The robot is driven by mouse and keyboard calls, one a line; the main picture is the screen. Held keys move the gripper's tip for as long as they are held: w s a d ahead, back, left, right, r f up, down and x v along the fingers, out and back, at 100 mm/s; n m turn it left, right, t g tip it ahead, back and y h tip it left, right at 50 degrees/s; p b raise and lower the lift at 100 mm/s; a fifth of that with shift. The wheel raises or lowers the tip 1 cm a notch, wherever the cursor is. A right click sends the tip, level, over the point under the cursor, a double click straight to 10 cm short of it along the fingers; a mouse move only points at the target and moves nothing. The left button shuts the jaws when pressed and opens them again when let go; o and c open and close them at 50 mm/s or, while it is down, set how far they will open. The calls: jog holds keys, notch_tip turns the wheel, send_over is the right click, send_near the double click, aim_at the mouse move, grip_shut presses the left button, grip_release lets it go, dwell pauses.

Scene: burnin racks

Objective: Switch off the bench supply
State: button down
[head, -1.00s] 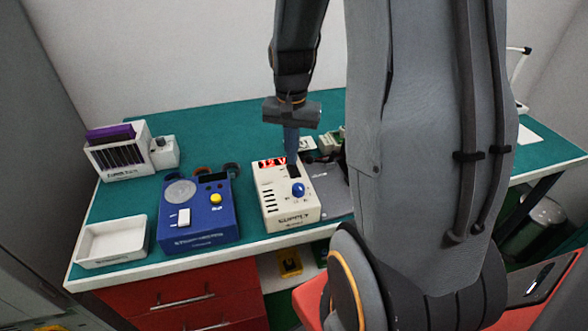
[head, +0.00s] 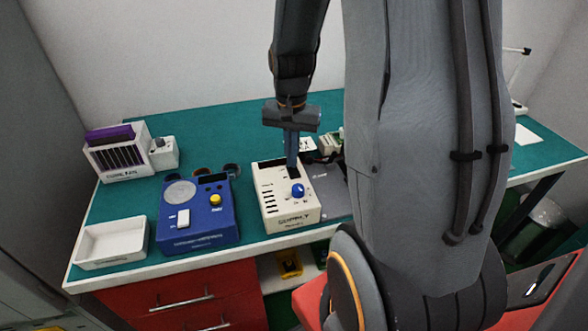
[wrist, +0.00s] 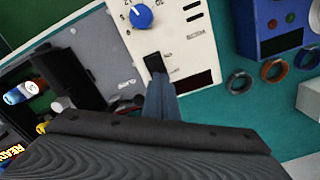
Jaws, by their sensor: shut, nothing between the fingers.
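The bench supply (head: 288,217) is a cream box marked SUPPLY on the teal bench top, with a blue knob (head: 298,190). Its display window (head: 269,163) is dark; it also shows dark in the wrist view (wrist: 187,93). A black rocker switch (wrist: 155,62) sits beside the display. My gripper (head: 293,167) is shut and empty, pointing down, with its fingertips at the switch. In the wrist view my gripper (wrist: 157,80) covers the lower edge of the switch; I cannot tell whether it is touching.
A blue instrument (head: 200,228) with a round plate and yellow button stands left of the supply. A white tray (head: 85,262) and a slotted rack (head: 120,172) stand farther left. A grey board (head: 330,190) lies close on the supply's right. The bench's back is mostly clear.

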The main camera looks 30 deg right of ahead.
notch_tip(320, 180, up, 7)
jog(key=p, duration=0.5)
jog(key=shift+f+p, duration=0.15)
jog(key=shift+p, duration=0.15)
jog(key=s+a+f+n+b, duration=0.1)
jog(key=s+a+n+b, duration=0.1)
jog(key=a+n, duration=0.1)
jog(key=s+a+f+n+t+b, duration=0.1)
jog(key=s+a+f+n+b, duration=0.1)
jog(key=a, duration=0.3)
jog(key=s+a+f+n+b, duration=0.2)
jog(key=s+a+n+b, duration=0.1)
jog(key=a+b, duration=0.1)
jog(key=shift+a+n, duration=0.3)
jog(key=shift+n, duration=0.1)
jog(key=shift+s+a, duration=0.15)
jog(key=shift+s, duration=0.15)
